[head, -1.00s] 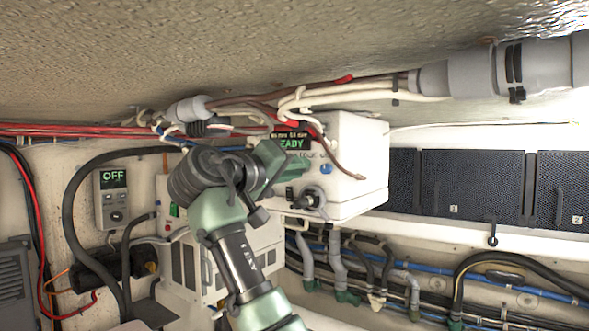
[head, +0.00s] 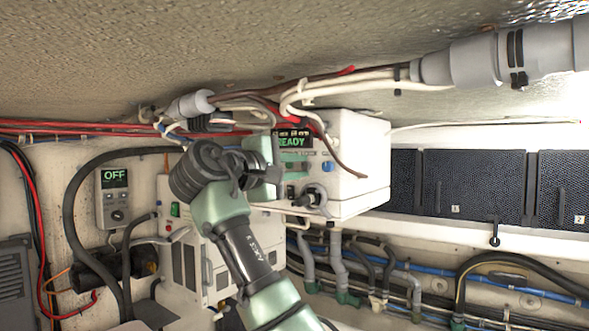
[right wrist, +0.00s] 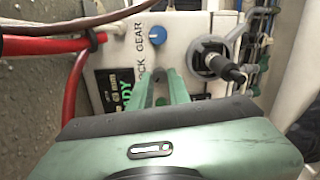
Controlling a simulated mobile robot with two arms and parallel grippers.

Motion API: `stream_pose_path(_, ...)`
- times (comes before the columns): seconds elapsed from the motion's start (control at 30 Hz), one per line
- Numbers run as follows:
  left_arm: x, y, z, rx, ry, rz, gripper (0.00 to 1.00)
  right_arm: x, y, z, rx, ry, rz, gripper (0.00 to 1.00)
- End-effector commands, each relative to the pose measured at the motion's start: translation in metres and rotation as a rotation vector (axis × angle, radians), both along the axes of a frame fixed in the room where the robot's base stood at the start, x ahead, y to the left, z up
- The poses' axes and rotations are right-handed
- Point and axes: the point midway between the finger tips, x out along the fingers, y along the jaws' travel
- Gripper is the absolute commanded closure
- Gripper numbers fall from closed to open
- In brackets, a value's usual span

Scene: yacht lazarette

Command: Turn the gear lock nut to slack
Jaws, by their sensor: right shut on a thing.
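A white box (head: 362,160) hangs under the cables in the head view, with a display (head: 293,141) reading READY. My right gripper (head: 296,166) is up against its front face. In the right wrist view its two green fingers (right wrist: 163,82) are closed in front of the panel, beside lettering that reads LOCK and GEAR. They are shut on a small part there, which I take for the gear lock nut; the fingers hide most of it, so its setting cannot be read. A blue knob (right wrist: 157,36) is apart from the fingertips. My left gripper is not in view.
A grey-and-black fitting (right wrist: 218,63) sticks out of the panel close to the fingers. Loose red and brown cables (head: 345,163) hang over the box's front. A wall unit (head: 114,199) showing OFF is at the left. Pipes and hoses run below the box.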

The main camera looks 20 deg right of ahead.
Motion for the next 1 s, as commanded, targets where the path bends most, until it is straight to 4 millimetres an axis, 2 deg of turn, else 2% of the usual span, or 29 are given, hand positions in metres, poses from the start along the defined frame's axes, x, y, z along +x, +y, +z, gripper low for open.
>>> stream_pose_path(0.6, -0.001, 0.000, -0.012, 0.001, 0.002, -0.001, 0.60, -0.001, -0.003, 0.006, -0.354, 0.435, -0.008, 1.00)
stream_pose_path(1.0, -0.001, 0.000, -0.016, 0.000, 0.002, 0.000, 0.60, -0.002, -0.003, 0.008, -0.494, 0.613, -0.009, 1.00)
